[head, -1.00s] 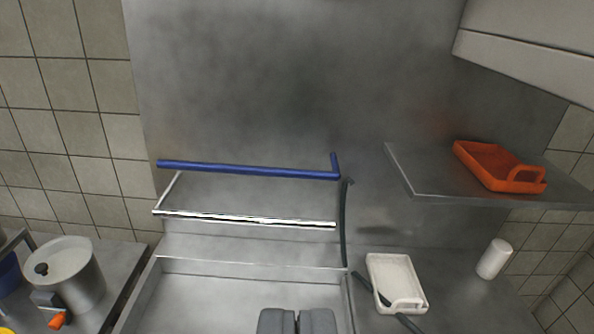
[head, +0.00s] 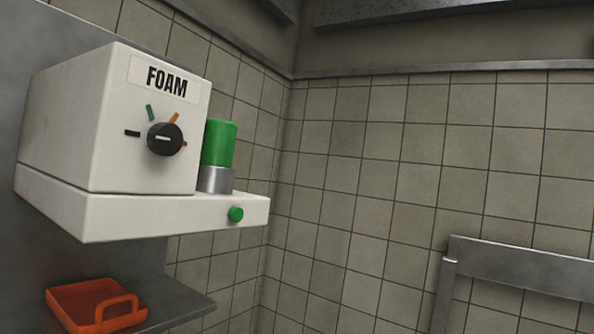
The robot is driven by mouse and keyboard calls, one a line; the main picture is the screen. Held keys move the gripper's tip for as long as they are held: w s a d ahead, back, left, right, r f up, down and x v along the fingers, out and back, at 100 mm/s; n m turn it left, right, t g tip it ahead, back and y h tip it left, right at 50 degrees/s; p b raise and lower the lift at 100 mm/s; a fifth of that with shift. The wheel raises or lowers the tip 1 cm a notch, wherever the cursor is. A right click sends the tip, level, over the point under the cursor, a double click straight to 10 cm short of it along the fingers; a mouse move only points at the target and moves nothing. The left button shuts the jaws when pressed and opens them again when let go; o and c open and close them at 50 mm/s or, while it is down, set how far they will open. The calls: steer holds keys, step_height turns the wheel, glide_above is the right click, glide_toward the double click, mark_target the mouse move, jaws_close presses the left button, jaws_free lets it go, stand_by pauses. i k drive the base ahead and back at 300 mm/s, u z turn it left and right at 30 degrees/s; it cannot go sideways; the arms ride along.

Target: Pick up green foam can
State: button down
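The green foam can (head: 219,144) is an upright green cylinder. It stands in a silver-grey cup or base (head: 216,179) on the ledge of the white foam machine (head: 150,120), at the right of its box. The machine is labelled FOAM and has a black knob (head: 165,139) and a green button (head: 236,214) on the ledge's front. My gripper is not in the head view, so its opening and distance to the can do not show.
An orange tray with a handle (head: 97,306) sits on a metal shelf (head: 178,300) below the machine. A metal rail or frame (head: 520,267) stands at the lower right. The tiled wall (head: 400,170) to the right of the can is bare.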

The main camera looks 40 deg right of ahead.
mark_target(220, 136)
steer(key=z, duration=0.45)
steer(key=k, duration=1.25)
steer(key=z, duration=0.65)
steer(key=i, duration=2.25)
steer(key=u, duration=0.65)
